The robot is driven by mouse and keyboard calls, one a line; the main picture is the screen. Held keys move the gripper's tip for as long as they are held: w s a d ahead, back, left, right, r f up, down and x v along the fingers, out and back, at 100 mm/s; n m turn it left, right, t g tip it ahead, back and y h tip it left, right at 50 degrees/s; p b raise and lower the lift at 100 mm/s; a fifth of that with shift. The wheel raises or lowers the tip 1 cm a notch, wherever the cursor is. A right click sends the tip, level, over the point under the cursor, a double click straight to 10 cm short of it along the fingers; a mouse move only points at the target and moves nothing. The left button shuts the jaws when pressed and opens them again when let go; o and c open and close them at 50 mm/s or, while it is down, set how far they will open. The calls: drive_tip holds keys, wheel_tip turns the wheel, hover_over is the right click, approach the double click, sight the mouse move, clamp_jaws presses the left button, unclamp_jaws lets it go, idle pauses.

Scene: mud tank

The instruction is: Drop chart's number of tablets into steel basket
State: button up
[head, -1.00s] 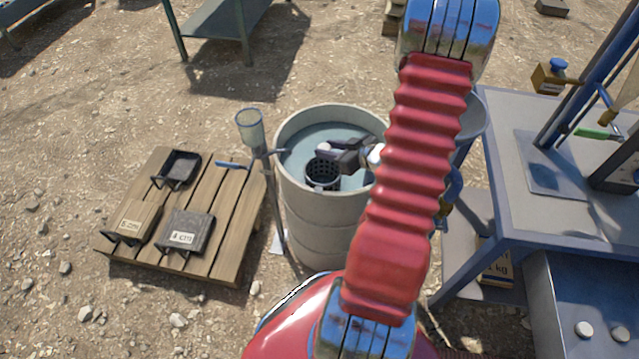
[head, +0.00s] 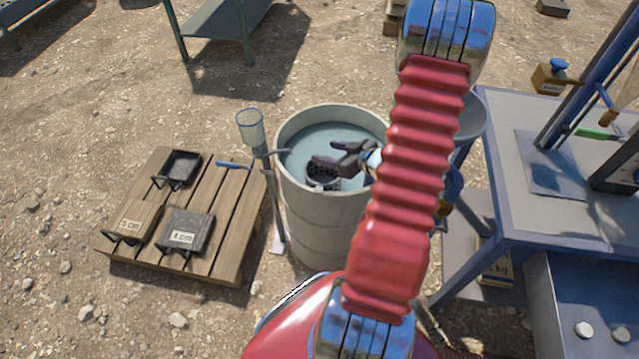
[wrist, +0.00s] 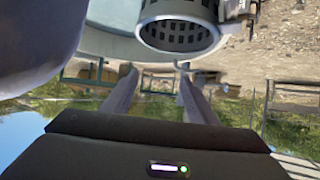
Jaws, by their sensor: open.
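The dark perforated steel basket (head: 322,181) hangs inside the top of the round tank (head: 292,185). It also shows at the top of the wrist view (wrist: 180,32). My gripper (head: 327,152) is open just above the basket, its fingers apart and no tablet between them. The wrist view shows the two fingers (wrist: 157,88) apart with a clear gap. Two pale round tablets (head: 585,330) (head: 621,334) lie on the blue tray (head: 560,300) at lower right. The basket's inside is too small and dark to tell what it holds. I cannot make out the chart.
A wooden pallet (head: 225,255) with black-handled blocks, labelled in cm, lies left of the tank. A clear funnel-like cup on a stand (head: 250,127) stands beside the tank's left side. A blue-grey table (head: 510,130) with equipment stands at right.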

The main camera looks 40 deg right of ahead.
drive_tip(key=v, duration=1.3)
drive_tip(key=shift+s, duration=0.3)
idle(0.7)
